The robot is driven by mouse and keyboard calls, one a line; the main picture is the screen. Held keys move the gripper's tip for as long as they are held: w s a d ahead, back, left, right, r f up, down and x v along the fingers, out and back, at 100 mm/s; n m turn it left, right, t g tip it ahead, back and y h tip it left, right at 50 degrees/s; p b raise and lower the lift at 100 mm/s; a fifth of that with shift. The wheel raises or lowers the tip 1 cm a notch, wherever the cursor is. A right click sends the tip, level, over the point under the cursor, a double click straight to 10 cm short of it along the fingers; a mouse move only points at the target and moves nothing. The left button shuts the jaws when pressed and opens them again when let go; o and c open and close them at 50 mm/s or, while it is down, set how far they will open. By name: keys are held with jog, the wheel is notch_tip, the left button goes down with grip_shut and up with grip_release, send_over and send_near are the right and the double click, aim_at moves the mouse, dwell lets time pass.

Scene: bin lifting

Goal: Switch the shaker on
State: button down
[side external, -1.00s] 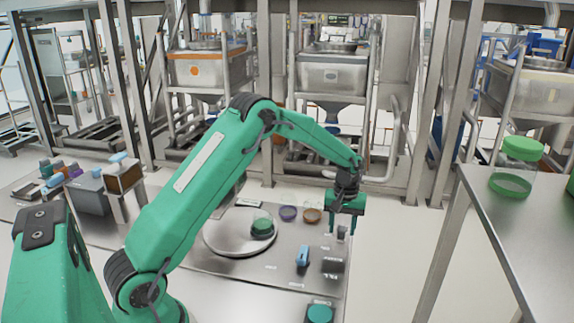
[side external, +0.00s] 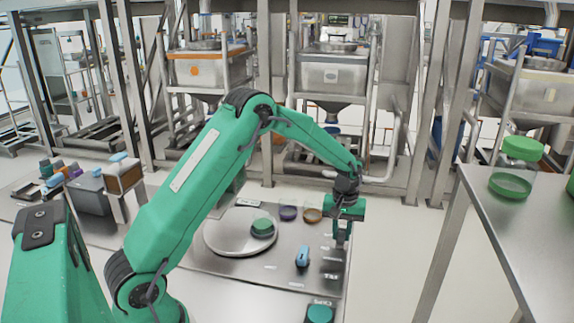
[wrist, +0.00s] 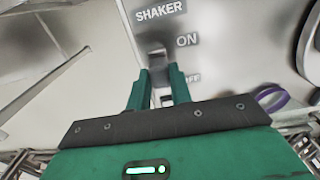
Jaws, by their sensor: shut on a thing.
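The shaker switch is a small grey lever (wrist: 157,52) on a grey panel, beside the printed words SHAKER, ON and OFF in the wrist view. My gripper (wrist: 161,72) has its two green fingers closed around the lever, which shows between and just past the fingertips near the ON label. In the side view my gripper (side external: 342,236) points down at the right edge of the steel work plate and hides most of the lever. I cannot tell the lever's exact setting. A pale round platform (side external: 220,240) carries a green-topped dish (side external: 263,227) left of my gripper.
A purple ring (side external: 288,213) and an orange-brown ring (side external: 312,215) lie left of my gripper. A blue object (side external: 303,256) stands nearer, with a teal round button (side external: 320,314) at the front. A steel table (side external: 530,225) stands at right.

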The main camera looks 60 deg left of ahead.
aim_at(339, 250)
jog(key=shift+s+d, duration=0.85)
jog(key=shift+d, duration=0.05)
jog(key=c, duration=1.3)
grip_release()
jog(key=shift+o, duration=0.3)
jog(key=shift+a, duration=0.1)
jog(key=shift+r, duration=0.4)
notch_tip(339, 250, up, 7)
jog(key=shift+r, duration=0.1)
